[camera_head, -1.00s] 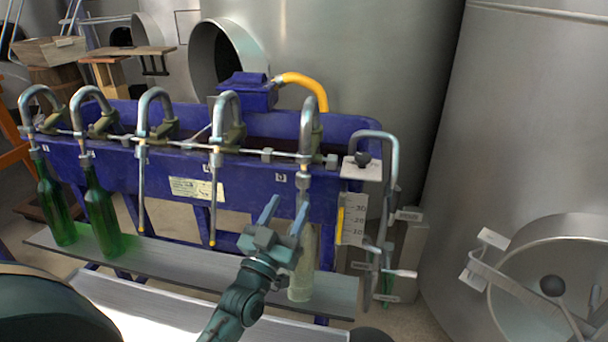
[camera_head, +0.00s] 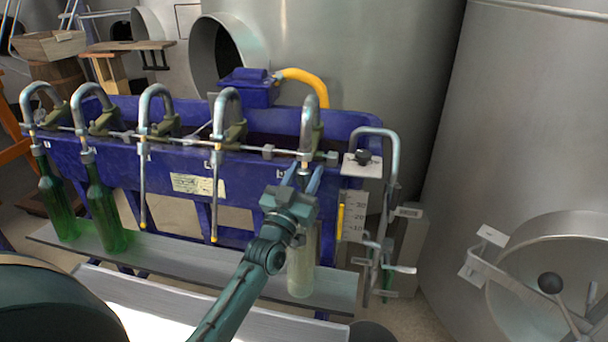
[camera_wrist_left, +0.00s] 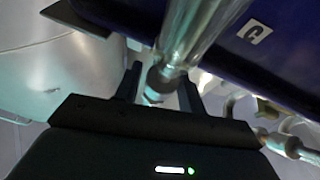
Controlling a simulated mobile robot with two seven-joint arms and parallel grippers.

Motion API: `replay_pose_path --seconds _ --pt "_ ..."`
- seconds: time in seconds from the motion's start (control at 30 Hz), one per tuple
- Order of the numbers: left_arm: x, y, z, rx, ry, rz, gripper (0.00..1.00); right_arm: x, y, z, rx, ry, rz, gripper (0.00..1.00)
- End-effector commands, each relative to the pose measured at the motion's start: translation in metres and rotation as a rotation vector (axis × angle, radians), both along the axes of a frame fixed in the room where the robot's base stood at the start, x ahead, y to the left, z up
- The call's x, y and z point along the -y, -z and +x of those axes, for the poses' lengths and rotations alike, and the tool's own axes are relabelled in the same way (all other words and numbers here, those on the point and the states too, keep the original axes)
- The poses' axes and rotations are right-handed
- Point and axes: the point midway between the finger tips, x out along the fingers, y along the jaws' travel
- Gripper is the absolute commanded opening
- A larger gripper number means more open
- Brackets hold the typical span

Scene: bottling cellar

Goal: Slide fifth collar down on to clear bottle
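The clear bottle (camera_head: 301,268) stands on the metal shelf below the fifth spout, rightmost in the head view. My left gripper (camera_head: 304,176) is raised in front of this spout, its two fingers pointing up and away. My right gripper is not in view.
Two green bottles (camera_head: 106,220) stand under the left spouts. The third and fourth spouts (camera_head: 214,190) hang without bottles. The blue filler tank (camera_head: 185,158) is close behind the gripper. A metal lever frame (camera_head: 392,190) and a scale (camera_head: 354,215) stand just to the right.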

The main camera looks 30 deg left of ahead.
Motion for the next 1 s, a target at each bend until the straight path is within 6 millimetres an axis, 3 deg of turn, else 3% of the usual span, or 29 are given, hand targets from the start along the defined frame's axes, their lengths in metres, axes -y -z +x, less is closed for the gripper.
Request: replay_pose_path --seconds 0.2,0.33,0.53,0.77,0.8,1.0 --pt "0.000 0.000 0.000 0.000 0.000 0.000 0.22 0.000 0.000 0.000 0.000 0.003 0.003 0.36" --pt "0.000 0.002 0.000 0.000 0.000 0.000 0.22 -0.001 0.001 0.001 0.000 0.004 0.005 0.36" --pt "0.001 0.025 -0.004 -0.001 0.000 0.000 0.22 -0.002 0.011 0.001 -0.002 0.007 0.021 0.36" --pt "0.001 0.024 -0.004 -0.002 0.000 0.000 0.22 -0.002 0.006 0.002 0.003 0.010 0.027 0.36" --pt "0.001 0.024 -0.004 -0.002 0.000 0.000 0.30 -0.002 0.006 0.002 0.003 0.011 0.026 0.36" --pt "0.001 0.023 -0.004 -0.001 0.000 0.000 0.46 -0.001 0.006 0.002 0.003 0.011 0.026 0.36"
